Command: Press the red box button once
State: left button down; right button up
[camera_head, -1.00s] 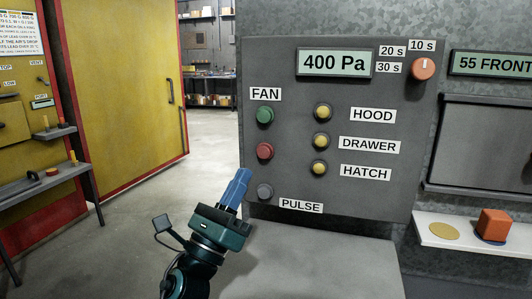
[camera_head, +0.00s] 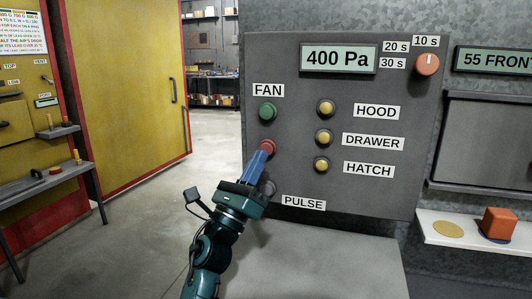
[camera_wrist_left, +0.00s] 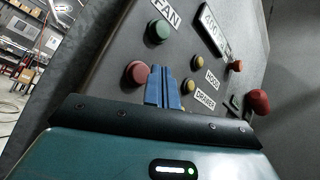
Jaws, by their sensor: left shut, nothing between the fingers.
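The red button (camera_head: 266,147) sits on the grey control panel (camera_head: 390,185), below the green button (camera_head: 268,111) under the FAN label. My left gripper (camera_head: 262,154) has its blue fingers shut and empty, pointing up at the panel. In the head view its fingertips overlap the lower edge of the red button. In the left wrist view the red button (camera_wrist_left: 136,73) shows just left of the fingers (camera_wrist_left: 163,76). I cannot tell whether the tips touch the button. My right gripper is not in view.
Yellow buttons (camera_head: 326,107) stand to the right, marked HOOD, DRAWER and HATCH. A grey button (camera_head: 267,188) by PULSE is partly behind my gripper. An orange-red dial (camera_head: 428,65) is at the panel's upper right. An orange block (camera_head: 500,223) rests on a white shelf (camera_head: 455,240).

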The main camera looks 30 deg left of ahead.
pick_arm(q)
jog(key=shift+w+a, duration=0.15)
jog(key=shift+w, duration=0.4)
dwell(0.8)
dwell(0.8)
jog(key=shift+w+a+b, duration=0.1)
jog(key=shift+w+b, duration=0.25)
jog(key=shift+w, duration=0.05)
jog(key=shift+w+a, duration=0.1)
jog(key=shift+w, duration=0.3)
dwell(0.6)
jog(key=shift+s, duration=0.15)
jog(key=shift+s+d, duration=0.2)
jog(key=shift+s, duration=0.5)
